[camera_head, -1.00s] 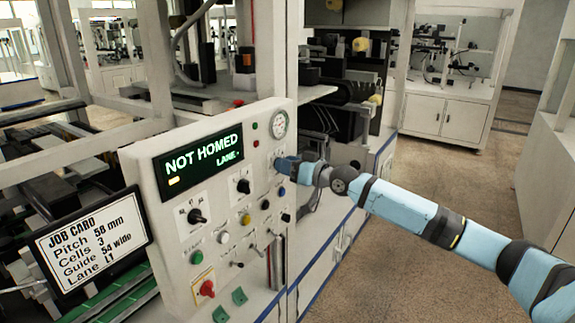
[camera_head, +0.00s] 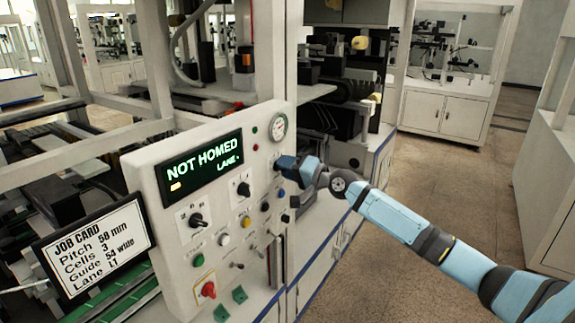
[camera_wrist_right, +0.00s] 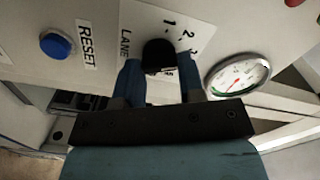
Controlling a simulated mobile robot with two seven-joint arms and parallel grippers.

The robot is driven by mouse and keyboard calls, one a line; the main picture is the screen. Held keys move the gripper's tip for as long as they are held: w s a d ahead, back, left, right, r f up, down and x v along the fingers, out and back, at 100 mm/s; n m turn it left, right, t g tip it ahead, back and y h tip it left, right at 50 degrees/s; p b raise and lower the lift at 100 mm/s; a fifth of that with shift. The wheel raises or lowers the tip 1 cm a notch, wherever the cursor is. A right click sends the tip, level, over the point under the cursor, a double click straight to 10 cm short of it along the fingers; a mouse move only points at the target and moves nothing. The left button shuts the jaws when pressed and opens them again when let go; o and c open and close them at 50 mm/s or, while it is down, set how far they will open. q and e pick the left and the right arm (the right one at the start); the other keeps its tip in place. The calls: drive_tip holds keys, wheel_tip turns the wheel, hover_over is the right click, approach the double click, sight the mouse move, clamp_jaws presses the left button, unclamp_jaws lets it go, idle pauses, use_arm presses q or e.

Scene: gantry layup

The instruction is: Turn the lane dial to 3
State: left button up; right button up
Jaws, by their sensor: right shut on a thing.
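The lane dial (camera_wrist_right: 158,56) is a black knob on a white plate marked LANE with numbers, seen in the right wrist view. My right gripper (camera_wrist_right: 158,80) is shut on it, one blue finger on each side. In the head view my right gripper (camera_head: 282,166) is at the right side of the control panel and hides the dial. The dial's pointer setting cannot be read. The display (camera_head: 200,168) reads NOT HOMED, with LANE and a tiny unreadable mark below. My left gripper is not in view.
The panel (camera_head: 160,195) carries other black knobs (camera_head: 197,219), coloured buttons, toggles and a red switch (camera_head: 208,289). A gauge (camera_wrist_right: 238,75) and a blue RESET button (camera_wrist_right: 56,46) flank the dial. A job card (camera_head: 96,246) reads Lane L1. Floor at right is clear.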

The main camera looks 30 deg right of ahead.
drive_tip(key=shift+m, duration=0.9)
drive_tip(key=o, duration=0.9)
drive_tip(key=shift+o, duration=0.2)
drive_tip(key=b+v, duration=0.3)
drive_tip(key=v, duration=1.1)
drive_tip(key=shift+b, duration=0.4)
drive_tip(key=shift+w+f, duration=0.1)
